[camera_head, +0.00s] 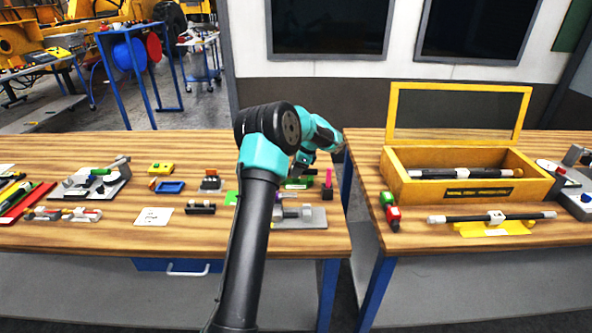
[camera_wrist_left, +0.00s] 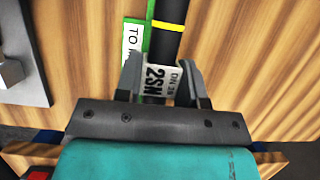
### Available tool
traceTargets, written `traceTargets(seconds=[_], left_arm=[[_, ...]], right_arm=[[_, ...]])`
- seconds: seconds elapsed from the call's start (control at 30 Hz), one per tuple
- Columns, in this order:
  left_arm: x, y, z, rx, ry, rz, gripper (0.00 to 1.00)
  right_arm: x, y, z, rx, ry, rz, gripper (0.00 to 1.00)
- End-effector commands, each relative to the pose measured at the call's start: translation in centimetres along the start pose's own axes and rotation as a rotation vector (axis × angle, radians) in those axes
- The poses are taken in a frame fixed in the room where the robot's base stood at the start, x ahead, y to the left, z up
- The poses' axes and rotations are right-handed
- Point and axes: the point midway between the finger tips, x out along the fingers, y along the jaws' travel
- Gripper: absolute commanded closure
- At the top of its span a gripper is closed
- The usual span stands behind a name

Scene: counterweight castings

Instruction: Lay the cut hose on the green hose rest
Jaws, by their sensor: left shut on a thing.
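The cut hose (camera_wrist_left: 168,45) is black with a yellow band and a white label reading "2SN" and "DN 25". My left gripper (camera_wrist_left: 163,75) is shut on it at the label, in the left wrist view. A green piece (camera_wrist_left: 148,40) with a white label starting "TO" lies right along the hose's left side, likely the green hose rest; I cannot tell whether the hose touches it. In the head view my left gripper (camera_head: 304,168) is low over the left bench, with green (camera_head: 298,184) just below it. The hose is mostly hidden there. My right gripper is out of view.
A grey fixture (camera_head: 305,217) and a pink upright piece (camera_head: 328,182) stand close to the gripper. A gap separates the left bench from the right bench, which holds an open yellow box (camera_head: 400,188) and a black bar on a yellow stand (camera_head: 493,229). Several small parts cover the left.

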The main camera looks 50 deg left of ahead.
Motion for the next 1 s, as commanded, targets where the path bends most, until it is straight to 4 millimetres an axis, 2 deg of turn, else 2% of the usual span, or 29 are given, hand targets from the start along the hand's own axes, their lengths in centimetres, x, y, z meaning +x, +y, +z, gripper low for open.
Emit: traceTargets(seconds=[1.0], left_arm=[[0.83,0.00,-0.33,0.000,0.000,0.000,0.85]], right_arm=[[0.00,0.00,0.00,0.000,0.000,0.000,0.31]])
